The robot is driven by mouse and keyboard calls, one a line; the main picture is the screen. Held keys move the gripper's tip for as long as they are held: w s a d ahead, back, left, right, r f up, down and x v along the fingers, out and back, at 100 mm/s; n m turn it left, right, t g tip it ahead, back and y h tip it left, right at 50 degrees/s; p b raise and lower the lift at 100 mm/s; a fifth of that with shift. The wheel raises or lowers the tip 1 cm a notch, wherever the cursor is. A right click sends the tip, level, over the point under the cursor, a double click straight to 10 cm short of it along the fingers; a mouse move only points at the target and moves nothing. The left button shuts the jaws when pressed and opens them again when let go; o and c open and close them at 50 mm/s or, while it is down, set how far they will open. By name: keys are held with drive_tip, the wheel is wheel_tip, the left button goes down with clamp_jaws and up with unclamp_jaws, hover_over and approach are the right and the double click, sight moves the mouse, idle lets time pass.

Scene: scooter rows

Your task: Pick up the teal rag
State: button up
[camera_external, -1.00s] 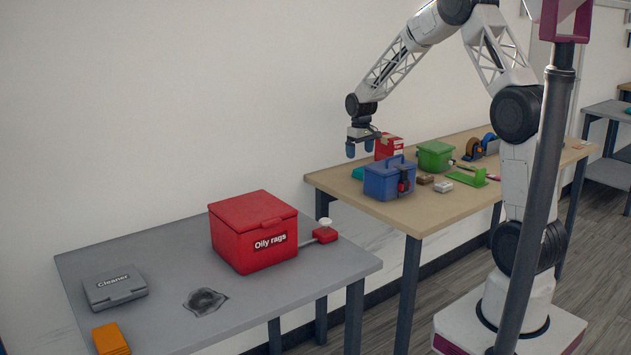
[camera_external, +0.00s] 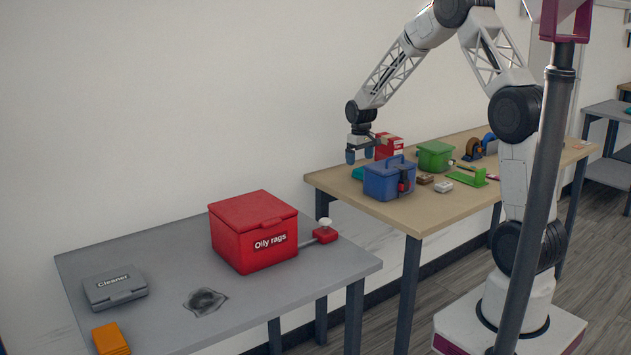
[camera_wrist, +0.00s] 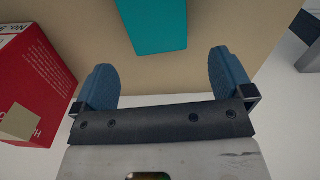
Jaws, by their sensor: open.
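The teal rag (camera_wrist: 154,22) lies flat on the wooden table in the wrist view, at the top centre, cut off by the frame edge. In the external view a small part of the rag (camera_external: 358,173) shows behind the blue toolbox. My gripper (camera_external: 360,157) is above the table's far left corner, near the rag. In the wrist view my gripper (camera_wrist: 173,77) is open, its two blue fingers wide apart with nothing between them. The rag is just beyond the fingertips, and the fingers do not surround it.
A red box (camera_wrist: 32,85) stands left of the fingers in the wrist view. The blue toolbox (camera_external: 388,180) stands in front of the rag, and a green box (camera_external: 435,156) is further right. A red "Oily rags" bin (camera_external: 253,232) sits on the grey table (camera_external: 165,270).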

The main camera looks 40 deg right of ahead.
sight(351, 170)
drive_tip(key=shift+f, duration=2.6)
drive_tip(key=c, duration=1)
drive_tip(key=shift+r, duration=0.1)
drive_tip(key=shift+r, duration=4.95)
